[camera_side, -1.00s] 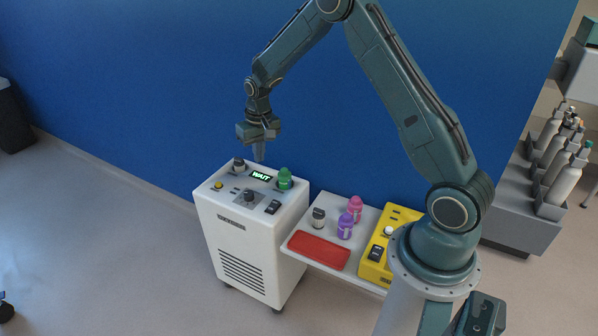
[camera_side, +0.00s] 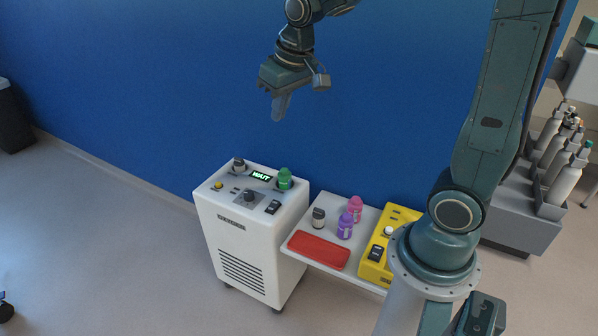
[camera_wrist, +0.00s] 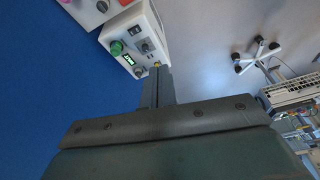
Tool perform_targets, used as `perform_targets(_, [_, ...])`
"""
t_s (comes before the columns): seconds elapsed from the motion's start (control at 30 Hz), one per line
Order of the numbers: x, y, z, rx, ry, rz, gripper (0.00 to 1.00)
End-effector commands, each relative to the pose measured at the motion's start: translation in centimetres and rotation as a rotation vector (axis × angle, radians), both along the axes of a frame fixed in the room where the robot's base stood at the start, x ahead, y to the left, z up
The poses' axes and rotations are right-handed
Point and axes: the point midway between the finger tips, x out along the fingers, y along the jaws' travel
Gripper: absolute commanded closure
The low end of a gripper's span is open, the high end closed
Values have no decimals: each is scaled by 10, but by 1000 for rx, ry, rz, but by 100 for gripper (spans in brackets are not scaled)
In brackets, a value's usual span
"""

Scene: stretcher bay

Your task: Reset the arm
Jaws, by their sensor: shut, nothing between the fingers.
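My gripper (camera_side: 279,106) is shut and empty, raised high in front of the blue wall, well above the white machine (camera_side: 240,262). In the wrist view its closed fingers (camera_wrist: 158,85) point toward the white machine's panel (camera_wrist: 148,38). My arm is lifted, and its elbow is beyond the top edge of the side view.
Grey cylinders (camera_side: 560,180) stand far right.

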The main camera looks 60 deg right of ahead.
Motion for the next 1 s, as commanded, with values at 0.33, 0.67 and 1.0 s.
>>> perform_targets(0.33, [-68,24,32,-16,-74,74,100])
perform_targets(0.67, [-132,40,41,-30,-138,143,100])
perform_targets(1.0, [-176,48,36,-38,-185,192,100])
